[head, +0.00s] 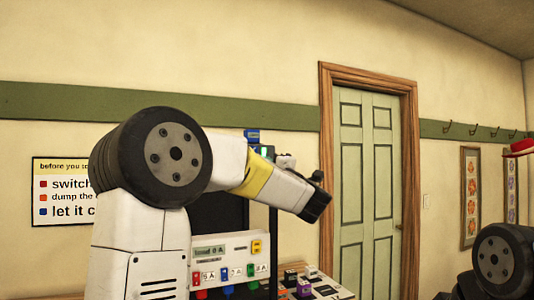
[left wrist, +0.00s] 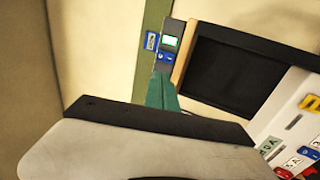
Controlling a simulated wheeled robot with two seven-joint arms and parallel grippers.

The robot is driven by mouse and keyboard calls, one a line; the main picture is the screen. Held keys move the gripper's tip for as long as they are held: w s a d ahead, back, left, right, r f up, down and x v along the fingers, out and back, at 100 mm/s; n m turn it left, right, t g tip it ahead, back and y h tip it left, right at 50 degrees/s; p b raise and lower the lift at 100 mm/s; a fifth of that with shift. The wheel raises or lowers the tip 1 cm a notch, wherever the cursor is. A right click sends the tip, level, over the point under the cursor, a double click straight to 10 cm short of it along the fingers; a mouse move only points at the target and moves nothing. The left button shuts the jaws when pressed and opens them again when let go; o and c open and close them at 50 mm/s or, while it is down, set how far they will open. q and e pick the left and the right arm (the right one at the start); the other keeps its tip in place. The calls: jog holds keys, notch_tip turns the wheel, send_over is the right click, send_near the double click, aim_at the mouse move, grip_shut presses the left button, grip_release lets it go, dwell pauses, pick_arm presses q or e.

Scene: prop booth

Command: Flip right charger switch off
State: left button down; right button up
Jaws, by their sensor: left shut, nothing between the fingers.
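My left gripper (left wrist: 163,88) shows as shut teal fingers, empty, pointing at the unit. I cannot tell if they touch it. In the head view my left arm hides this gripper. I cannot make out the switch lever or its position. My right gripper is out of view.
A white console (head: 232,262) with coloured switches stands below the screen. Several small blocks (head: 304,286) sit on the table to its right. A sign (head: 60,190) hangs at left. A green door (head: 367,185) is behind on the right.

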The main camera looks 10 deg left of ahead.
pick_arm(q)
jog(key=x, duration=1.2)
jog(key=shift+w+a+r, duration=0.1)
jog(key=shift+a+r, duration=0.05)
jog(key=shift+r, duration=0.05)
